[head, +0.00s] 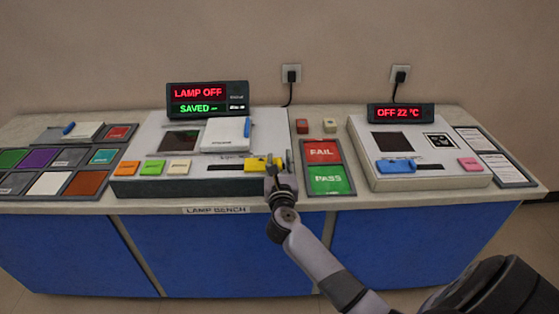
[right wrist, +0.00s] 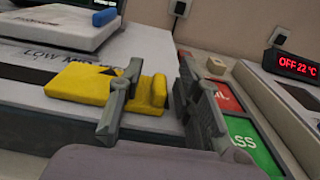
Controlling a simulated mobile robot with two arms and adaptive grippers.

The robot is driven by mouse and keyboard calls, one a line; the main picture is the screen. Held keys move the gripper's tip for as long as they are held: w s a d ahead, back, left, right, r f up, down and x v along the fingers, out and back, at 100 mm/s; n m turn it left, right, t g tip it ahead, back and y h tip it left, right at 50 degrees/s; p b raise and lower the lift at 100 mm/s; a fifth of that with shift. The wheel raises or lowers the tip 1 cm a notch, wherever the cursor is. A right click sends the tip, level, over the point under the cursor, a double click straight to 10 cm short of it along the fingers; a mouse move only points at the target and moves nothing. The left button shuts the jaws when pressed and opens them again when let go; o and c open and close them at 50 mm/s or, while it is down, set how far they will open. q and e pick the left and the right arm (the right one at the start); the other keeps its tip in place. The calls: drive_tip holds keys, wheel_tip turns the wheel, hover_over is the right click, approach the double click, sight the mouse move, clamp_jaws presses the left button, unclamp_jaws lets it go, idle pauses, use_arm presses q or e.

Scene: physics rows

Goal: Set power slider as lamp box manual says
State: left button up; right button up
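The lamp box (head: 200,188) stands at the bench's middle. Its display (head: 207,98) reads "LAMP OFF" and "SAVED". The yellow slider (head: 257,163) is at the right end of its slot on the front; it also shows in the right wrist view (right wrist: 92,88), with a raised end. My right gripper (head: 279,166) is open there. In the right wrist view, one finger is over the yellow slider and the other is beyond its right end (right wrist: 160,110). I cannot tell whether they touch it. A white booklet-like item (head: 225,134) lies on the box. My left gripper is not in view.
Orange, green and cream buttons (head: 152,168) are left of the slot. Red FAIL and green PASS pads (head: 328,180) lie right of the box. A second box (head: 375,182) has a blue slider (head: 396,166) and a display reading "OFF 22 °C" (head: 401,113). Colored tiles (head: 47,183) lie left.

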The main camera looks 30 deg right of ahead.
drive_tip(key=shift+w, duration=0.1)
drive_tip(key=shift+c, duration=0.4)
clamp_jaws()
idle(0.5)
